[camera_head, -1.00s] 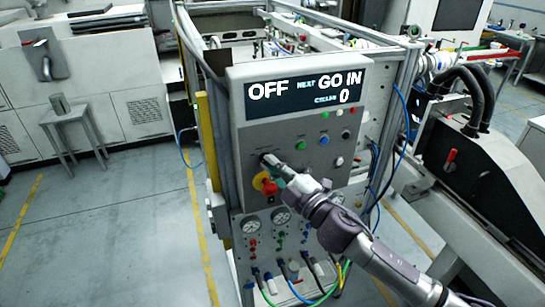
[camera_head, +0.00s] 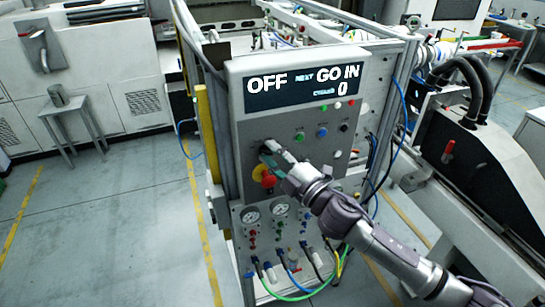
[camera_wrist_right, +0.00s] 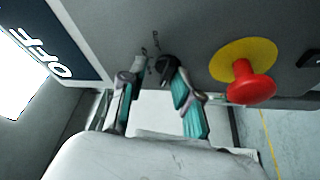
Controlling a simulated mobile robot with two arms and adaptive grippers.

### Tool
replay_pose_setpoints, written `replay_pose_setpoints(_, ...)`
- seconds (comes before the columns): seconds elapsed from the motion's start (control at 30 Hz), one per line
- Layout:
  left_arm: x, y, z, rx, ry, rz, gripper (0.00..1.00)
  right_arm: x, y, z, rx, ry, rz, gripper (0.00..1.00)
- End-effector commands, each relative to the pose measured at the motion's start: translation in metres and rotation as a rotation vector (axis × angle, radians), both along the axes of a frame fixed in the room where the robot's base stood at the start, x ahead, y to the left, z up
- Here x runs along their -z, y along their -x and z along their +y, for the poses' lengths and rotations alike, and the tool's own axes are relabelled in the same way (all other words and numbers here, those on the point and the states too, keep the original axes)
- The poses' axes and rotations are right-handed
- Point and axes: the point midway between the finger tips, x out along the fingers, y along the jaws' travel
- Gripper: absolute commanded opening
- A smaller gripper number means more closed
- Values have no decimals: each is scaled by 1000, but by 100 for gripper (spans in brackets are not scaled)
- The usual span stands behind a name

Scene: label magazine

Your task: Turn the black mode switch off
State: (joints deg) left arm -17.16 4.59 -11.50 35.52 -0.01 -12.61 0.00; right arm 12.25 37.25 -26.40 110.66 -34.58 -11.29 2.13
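The black mode switch (camera_wrist_right: 168,67) sits on the grey panel, seen close up in the right wrist view. My right gripper (camera_wrist_right: 157,76) is open in front of it, with one finger on each side. The right-hand finger is very close to the switch; I cannot tell whether it touches. In the head view my right gripper (camera_head: 271,153) is at the panel's left part and largely covers the switch. The display (camera_head: 303,86) reads "OFF", "NEXT GO IN" and "0". My left gripper is not in view.
A red emergency button (camera_wrist_right: 250,84) on a yellow disc (camera_wrist_right: 234,55) is just beside the switch, below it in the head view. Small coloured buttons (camera_head: 322,132) are to the right. Gauges (camera_head: 251,215) and cables are below.

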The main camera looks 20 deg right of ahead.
Motion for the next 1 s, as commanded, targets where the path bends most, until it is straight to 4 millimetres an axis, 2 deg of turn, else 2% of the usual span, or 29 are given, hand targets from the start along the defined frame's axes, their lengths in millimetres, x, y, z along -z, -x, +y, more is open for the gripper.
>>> replay_pose_setpoints(0.23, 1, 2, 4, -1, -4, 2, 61, 5, 2, 0, -1, -1, 8, 33)
replay_pose_setpoints(0.37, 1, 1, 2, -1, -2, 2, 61, 8, 11, -4, -1, -1, 11, 33)
replay_pose_setpoints(0.8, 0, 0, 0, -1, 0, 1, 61, 18, 83, -33, -3, -1, 9, 33)
replay_pose_setpoints(1.0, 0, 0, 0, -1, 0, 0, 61, 20, 104, -42, -2, -2, 6, 33)
